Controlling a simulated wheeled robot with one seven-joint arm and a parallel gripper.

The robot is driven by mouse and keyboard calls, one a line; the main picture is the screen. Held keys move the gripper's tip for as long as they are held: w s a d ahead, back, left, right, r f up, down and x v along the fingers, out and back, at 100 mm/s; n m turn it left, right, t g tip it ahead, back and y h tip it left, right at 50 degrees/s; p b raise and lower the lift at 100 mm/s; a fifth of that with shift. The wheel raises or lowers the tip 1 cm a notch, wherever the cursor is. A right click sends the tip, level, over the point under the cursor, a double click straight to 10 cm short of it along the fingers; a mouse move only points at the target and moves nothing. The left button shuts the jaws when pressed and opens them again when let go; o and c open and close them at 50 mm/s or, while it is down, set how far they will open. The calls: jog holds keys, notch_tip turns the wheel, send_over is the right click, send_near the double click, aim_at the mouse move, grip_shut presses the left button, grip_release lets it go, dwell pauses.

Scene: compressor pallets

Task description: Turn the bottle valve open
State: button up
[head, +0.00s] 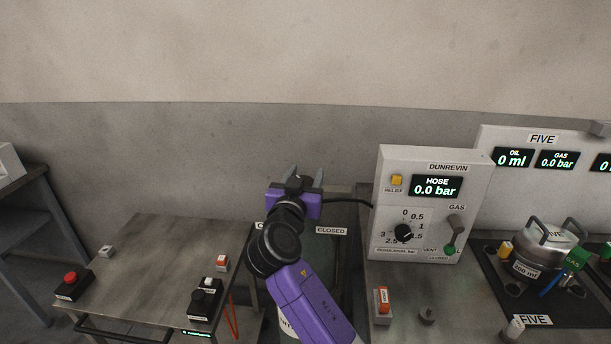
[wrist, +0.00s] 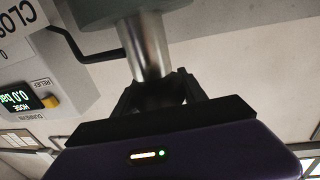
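In the head view, my gripper (head: 297,184) is at the back of the workspace, in front of the grey wall. Its fingers are spread apart. In the wrist view, a shiny metal cylinder, seemingly the neck or valve of the bottle (wrist: 150,48), comes down from a grey-green body (wrist: 125,10). Its end lies between the fingers of my gripper (wrist: 157,92); contact is not clear. In the head view my arm hides most of the bottle and its valve. A CLOSED label (head: 331,231) shows just right of my arm; the label on the left is mostly covered.
The DUNREVIN panel (head: 420,160) stands right of my gripper, reading HOSE 0.0 bar. A black hose (head: 348,201) runs to it. A grey table (head: 150,260) with buttons is at left. A lidded pot (head: 540,250) stands at right.

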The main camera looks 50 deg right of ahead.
jog(key=c, duration=0.5)
jog(key=shift+c, duration=0.2)
